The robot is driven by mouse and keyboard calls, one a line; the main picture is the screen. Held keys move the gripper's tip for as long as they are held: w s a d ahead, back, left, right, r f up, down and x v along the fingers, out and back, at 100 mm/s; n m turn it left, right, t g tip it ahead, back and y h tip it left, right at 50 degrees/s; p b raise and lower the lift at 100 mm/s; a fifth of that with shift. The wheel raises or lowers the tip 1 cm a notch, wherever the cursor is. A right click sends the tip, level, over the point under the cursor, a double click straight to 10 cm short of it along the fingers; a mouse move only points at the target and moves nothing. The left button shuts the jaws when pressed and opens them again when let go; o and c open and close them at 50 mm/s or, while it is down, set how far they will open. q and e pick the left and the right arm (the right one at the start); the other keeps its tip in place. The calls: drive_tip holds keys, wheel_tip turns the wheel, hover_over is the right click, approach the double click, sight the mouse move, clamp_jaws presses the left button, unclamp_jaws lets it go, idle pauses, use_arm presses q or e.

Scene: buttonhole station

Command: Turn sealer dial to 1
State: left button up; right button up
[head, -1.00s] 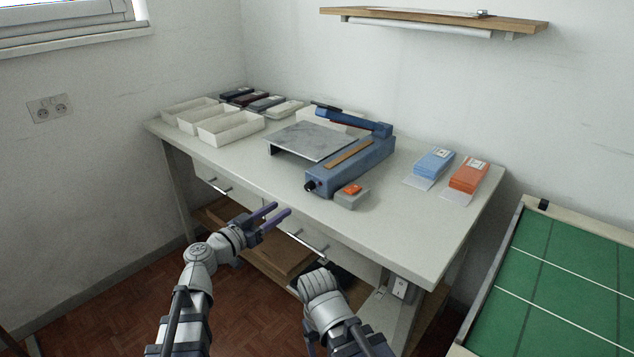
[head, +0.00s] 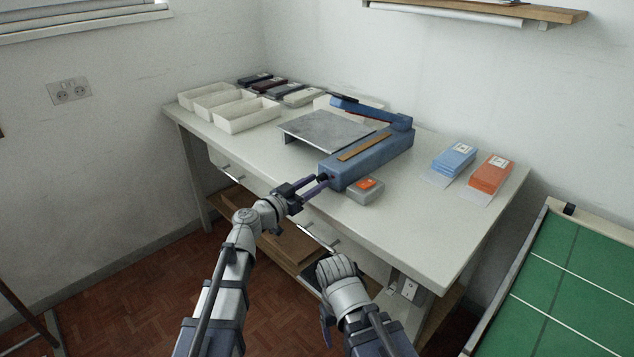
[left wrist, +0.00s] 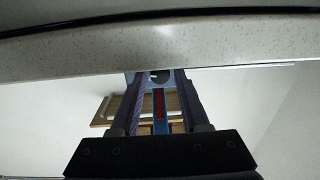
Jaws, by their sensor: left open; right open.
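The blue sealer (head: 366,158) stands on the table with its front end toward me. Its small dark dial (head: 322,178) is on that front end and also shows in the left wrist view (left wrist: 160,76), between the fingers. My left gripper (head: 316,183) is open at the table's front edge, its fingertips close to the dial. Whether they touch it is unclear, and the dial's marks are too small to read. My right gripper (head: 326,320) is low in front of the table, pointing down, empty and mostly hidden by its own wrist.
A grey box with an orange button (head: 367,184) sits just right of the sealer's front. A grey plate (head: 325,131) lies left of the sealer. White trays (head: 247,115) stand at the back left; blue (head: 454,158) and orange (head: 491,174) packs lie right. The table's front right is clear.

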use_arm(q)
drive_tip(key=shift+w+d, duration=0.4)
clamp_jaws()
